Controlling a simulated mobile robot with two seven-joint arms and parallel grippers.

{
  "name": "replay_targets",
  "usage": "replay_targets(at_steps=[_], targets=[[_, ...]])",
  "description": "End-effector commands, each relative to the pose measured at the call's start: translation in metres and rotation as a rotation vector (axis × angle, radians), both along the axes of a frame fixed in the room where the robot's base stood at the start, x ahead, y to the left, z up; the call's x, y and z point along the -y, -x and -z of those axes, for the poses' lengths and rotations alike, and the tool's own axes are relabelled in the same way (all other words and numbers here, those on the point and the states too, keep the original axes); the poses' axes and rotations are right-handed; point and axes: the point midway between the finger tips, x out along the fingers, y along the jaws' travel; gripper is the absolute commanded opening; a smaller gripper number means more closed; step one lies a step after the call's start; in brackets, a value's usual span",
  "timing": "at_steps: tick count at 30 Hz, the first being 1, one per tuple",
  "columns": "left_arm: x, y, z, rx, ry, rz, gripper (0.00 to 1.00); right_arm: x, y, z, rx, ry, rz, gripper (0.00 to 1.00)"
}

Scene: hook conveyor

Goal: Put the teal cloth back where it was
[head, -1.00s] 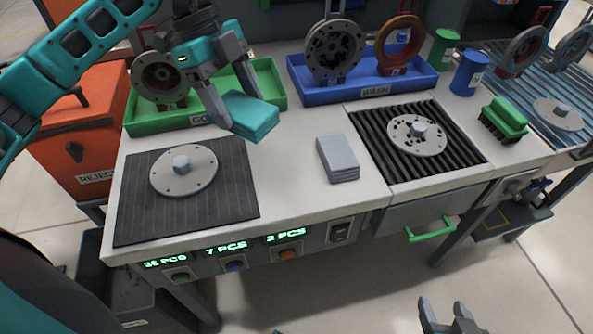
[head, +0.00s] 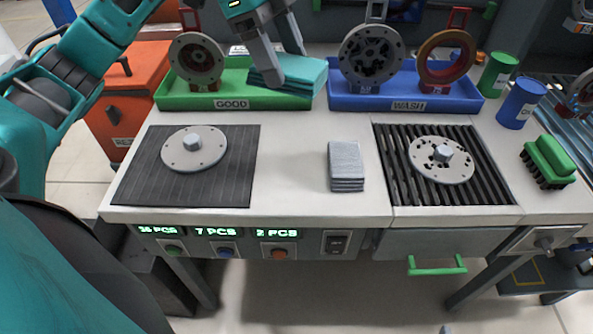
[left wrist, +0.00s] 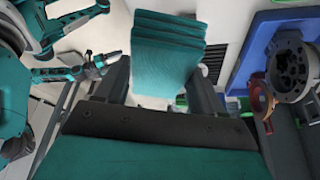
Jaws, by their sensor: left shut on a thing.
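The teal cloth (head: 290,75) is a folded, layered stack. My left gripper (head: 280,68) is shut on it and holds it in front of the right end of the green GOOD tray, near the blue WASH tray. In the left wrist view the cloth (left wrist: 168,55) sits between the two fingers (left wrist: 160,92). A grey folded cloth (head: 346,165) lies on the white worktop (head: 290,150), in front of the teal one. My right gripper does not show clearly in the head view.
The green GOOD tray (head: 180,102) and blue WASH tray (head: 350,102) stand at the back, with flanges on stands. A disc (head: 194,150) lies on the dark mat (head: 140,190); another (head: 440,160) lies on the ribbed grate (head: 480,190). A green brush (head: 549,160) and cans (head: 522,102) are at right.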

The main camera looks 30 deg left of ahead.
Motion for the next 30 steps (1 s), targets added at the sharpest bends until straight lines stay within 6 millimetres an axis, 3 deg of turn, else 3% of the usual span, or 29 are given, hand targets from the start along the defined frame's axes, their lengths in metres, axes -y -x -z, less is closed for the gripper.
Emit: replay_targets(at_steps=[5, 19, 30], targets=[[0.0, 0.0, 0.015, -0.004, 0.001, -0.008, 0.44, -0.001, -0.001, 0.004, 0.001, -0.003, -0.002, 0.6], [0.0, 0.001, 0.135, -0.004, 0.001, -0.008, 0.44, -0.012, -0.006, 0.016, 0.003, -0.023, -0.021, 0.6], [0.0, 0.0, 0.169, -0.002, 0.001, -0.008, 0.44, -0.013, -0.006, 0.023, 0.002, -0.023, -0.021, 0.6]])
